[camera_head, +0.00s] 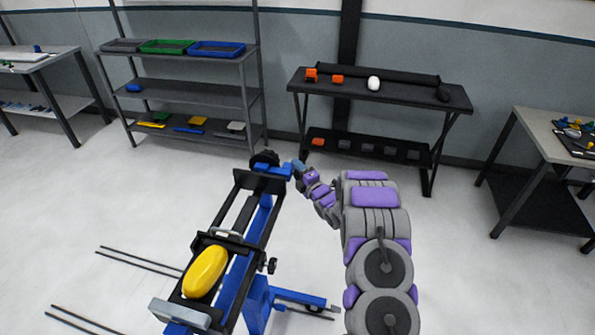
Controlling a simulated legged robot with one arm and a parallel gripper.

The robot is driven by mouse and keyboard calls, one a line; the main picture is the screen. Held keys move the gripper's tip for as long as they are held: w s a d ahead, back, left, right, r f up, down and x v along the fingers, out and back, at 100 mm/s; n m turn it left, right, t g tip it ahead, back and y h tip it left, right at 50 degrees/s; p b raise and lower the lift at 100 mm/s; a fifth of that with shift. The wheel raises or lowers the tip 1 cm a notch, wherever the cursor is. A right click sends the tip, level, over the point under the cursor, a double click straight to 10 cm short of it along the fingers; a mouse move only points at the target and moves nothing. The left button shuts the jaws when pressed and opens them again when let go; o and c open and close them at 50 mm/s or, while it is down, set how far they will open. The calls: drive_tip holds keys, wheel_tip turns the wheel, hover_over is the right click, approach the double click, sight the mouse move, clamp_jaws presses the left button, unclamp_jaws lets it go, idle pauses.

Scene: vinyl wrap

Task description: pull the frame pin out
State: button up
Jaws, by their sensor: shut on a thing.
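A blue and black frame (246,232) stands on a blue post in the lower middle of the body camera view. Its far end has a black end plate and a blue block (272,169). My gripper (297,169), at the end of my grey and purple arm, is at the right side of this far end. It is shut at the blue block's right edge, where the frame pin is. The pin is small and mostly hidden by the fingers, so I cannot tell how deep it sits. A yellow rounded piece (205,272) lies on the near end of the frame.
A black knob (271,266) sticks out from the frame's right side. Behind stand a shelf with trays (191,94) and a black bench (405,93) with small items. A grey table (560,146) is at right. Open floor surrounds the frame.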

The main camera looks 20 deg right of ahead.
drive_tip(key=shift+f, duration=0.2)
clamp_jaws()
drive_tip(key=shift+s, duration=0.1)
drive_tip(key=shift+s+d, duration=0.35)
drive_tip(key=shift+d, duration=0.25)
drive_tip(key=shift+s+d, duration=0.35)
drive_tip(key=shift+d, duration=0.2)
drive_tip(key=shift+o, duration=2.4)
unclamp_jaws()
drive_tip(key=shift+f, duration=0.1)
drive_tip(key=o, duration=0.4)
drive_tip(key=shift+d, duration=0.1)
drive_tip(key=shift+s, duration=0.1)
drive_tip(key=s+d, duration=0.1)
drive_tip(key=s, duration=0.4)
drive_tip(key=s+d+p, duration=0.1)
drive_tip(key=s, duration=0.5)
drive_tip(key=s+d+p, duration=0.1)
drive_tip(key=s, duration=0.5)
drive_tip(key=shift+d, duration=0.25)
drive_tip(key=shift+w, duration=0.1)
